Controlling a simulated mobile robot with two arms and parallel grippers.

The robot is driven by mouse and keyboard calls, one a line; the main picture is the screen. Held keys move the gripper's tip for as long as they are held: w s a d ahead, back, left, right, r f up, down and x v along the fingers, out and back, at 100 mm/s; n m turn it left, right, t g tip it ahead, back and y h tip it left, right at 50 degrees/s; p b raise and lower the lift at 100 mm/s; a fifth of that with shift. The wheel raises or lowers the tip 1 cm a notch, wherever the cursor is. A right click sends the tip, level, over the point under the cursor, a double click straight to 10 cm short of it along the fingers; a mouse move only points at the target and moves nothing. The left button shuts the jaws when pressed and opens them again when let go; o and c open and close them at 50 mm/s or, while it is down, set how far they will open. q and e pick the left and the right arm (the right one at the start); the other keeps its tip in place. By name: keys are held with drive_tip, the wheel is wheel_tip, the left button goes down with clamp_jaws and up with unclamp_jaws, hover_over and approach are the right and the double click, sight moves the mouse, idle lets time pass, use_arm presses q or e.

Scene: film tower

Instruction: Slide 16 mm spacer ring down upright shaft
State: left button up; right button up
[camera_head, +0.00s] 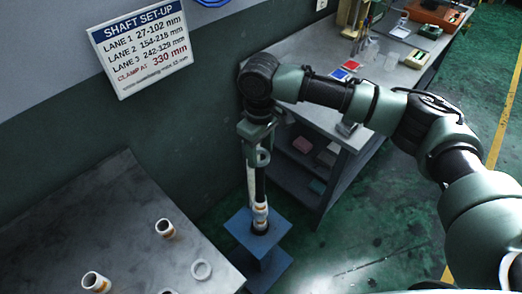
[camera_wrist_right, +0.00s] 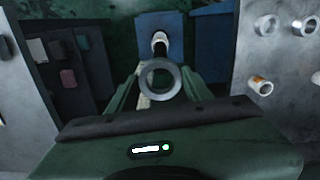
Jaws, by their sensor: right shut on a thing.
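My right gripper (camera_head: 257,160) points down above the blue stand and is shut on a pale spacer ring (camera_head: 263,157). In the right wrist view the ring (camera_wrist_right: 160,80) shows between the two green fingers (camera_wrist_right: 160,92). The upright shaft (camera_head: 260,212) rises from the blue stand (camera_head: 250,238), with pale and dark sections near its foot. A pale part of the shaft also shows past the ring in the right wrist view (camera_wrist_right: 159,40). I cannot tell whether the ring is around the shaft or apart from it. My left gripper is not in view.
A grey table (camera_head: 80,215) at left holds a loose ring (camera_head: 201,270) and short pale cylinders (camera_head: 165,229). A workbench (camera_head: 310,45) with shelves stands behind my right arm. A wall sign (camera_head: 140,45) lists shaft lanes and a clamp height of 330 mm.

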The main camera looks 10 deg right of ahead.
sight(261, 169)
drive_tip(key=shift+f+b, duration=0.55)
drive_tip(key=shift+f, duration=0.15)
drive_tip(key=shift+f+b, duration=0.25)
drive_tip(key=shift+b, duration=0.05)
drive_tip(key=shift+f+b, duration=0.7)
drive_tip(key=shift+b, duration=0.2)
drive_tip(key=shift+d+f, duration=0.1)
drive_tip(key=shift+f, duration=0.05)
drive_tip(key=shift+s+f, duration=0.1)
drive_tip(key=shift+f, duration=1.95)
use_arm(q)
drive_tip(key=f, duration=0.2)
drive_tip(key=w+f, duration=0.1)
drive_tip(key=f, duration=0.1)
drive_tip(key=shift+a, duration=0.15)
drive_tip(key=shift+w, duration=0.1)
use_arm(e)
drive_tip(key=o, duration=1.4)
